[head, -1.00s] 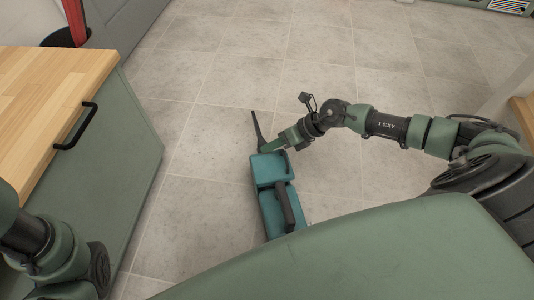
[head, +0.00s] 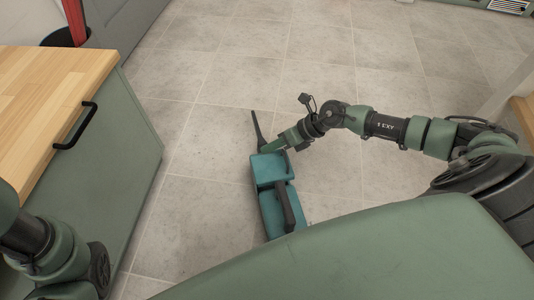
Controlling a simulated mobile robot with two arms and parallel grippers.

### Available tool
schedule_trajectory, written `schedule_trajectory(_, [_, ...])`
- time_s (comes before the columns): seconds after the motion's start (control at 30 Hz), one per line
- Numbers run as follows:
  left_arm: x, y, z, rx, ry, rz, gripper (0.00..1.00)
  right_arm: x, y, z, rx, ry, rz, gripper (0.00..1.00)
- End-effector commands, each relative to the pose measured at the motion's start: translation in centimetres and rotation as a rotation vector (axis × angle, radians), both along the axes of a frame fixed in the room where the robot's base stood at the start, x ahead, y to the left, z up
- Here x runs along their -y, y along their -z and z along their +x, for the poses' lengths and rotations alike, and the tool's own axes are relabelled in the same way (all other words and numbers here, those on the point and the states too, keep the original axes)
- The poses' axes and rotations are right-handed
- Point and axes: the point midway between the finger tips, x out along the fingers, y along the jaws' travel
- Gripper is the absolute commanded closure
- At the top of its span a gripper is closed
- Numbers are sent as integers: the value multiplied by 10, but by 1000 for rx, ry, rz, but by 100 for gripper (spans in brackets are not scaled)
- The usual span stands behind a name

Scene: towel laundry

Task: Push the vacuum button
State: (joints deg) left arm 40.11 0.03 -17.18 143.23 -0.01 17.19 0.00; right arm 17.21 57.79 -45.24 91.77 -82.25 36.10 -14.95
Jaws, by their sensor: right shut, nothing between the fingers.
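The teal vacuum (head: 272,171) stands on the tiled floor in the middle of the head view, with a dark handle on its body and a thin dark wand sticking out at its far end. My right gripper (head: 268,149) is shut and empty, its tips at the far top edge of the vacuum. I cannot tell whether the tips touch it. No button can be made out on the vacuum. Of my left arm only links show at the lower left; its gripper is out of view.
A green cabinet (head: 105,175) with a wooden top (head: 50,90) and a black handle (head: 76,126) stands at the left. A dark bin with something red (head: 75,20) is at the upper left. The tiled floor (head: 225,75) beyond the vacuum is clear.

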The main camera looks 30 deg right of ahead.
Motion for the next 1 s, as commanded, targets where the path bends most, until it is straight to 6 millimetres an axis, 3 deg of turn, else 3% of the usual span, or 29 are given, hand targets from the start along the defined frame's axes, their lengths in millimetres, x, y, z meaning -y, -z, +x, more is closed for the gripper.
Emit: schedule_trajectory(1.0, [0, 4, 0, 0, 0, 0, 100, -2, 14, -4, -11, -5, 0, 100])
